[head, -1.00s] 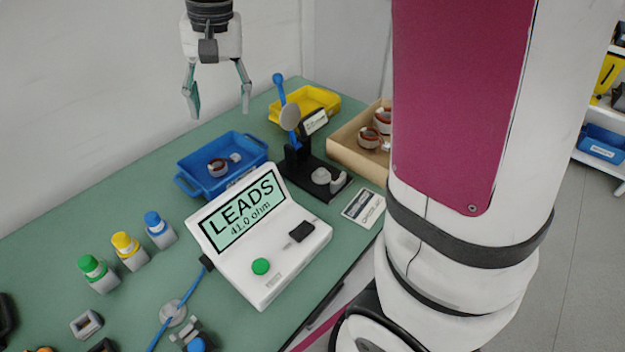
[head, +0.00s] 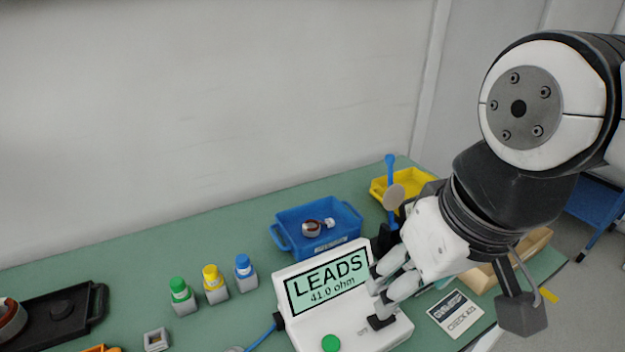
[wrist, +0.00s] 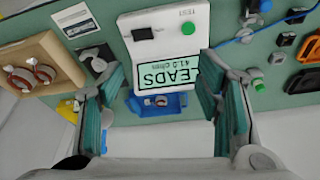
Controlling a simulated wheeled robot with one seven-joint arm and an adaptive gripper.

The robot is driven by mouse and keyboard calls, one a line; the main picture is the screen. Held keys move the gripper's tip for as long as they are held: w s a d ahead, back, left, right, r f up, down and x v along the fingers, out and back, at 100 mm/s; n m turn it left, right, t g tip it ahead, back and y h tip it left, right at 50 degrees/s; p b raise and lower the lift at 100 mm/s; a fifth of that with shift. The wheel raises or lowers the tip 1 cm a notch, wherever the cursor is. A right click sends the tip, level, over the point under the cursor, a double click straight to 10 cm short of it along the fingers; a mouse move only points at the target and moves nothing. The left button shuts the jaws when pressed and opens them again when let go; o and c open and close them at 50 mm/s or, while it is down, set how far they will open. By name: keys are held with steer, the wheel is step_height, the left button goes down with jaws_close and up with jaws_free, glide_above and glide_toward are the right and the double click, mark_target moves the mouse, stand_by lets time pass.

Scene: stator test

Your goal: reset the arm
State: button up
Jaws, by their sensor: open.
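My gripper (head: 376,300) hangs in front of the right side of the white tester in the head view, with part of my arm above it at the right. In the wrist view my gripper (wrist: 163,120) shows its two teal-padded fingers wide apart with nothing between them. The white tester (head: 335,330) has a screen reading "LEADS 41.0 ohm" and a green button (head: 330,343). The tester (wrist: 170,40) appears upside down beyond the fingers in the wrist view. I cannot tell from the head view how far the fingers are above it.
A blue tray (head: 290,236) holds a stator with a copper-coloured winding. A yellow tray (head: 380,188) stands at the back right, near an upright blue-handled lever (head: 391,180). Green, yellow and blue-capped bottles stand left of the tester. A wooden tray (wrist: 48,52) holds stators.

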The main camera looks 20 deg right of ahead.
steer(key=shift+r, duration=0.1)
steer(key=shift+t, duration=0.5)
step_height(320, 180, up, 4)
steer(key=p, duration=0.3)
steer(key=shift+s+r+p, duration=0.15)
steer(key=shift+p, duration=0.15)
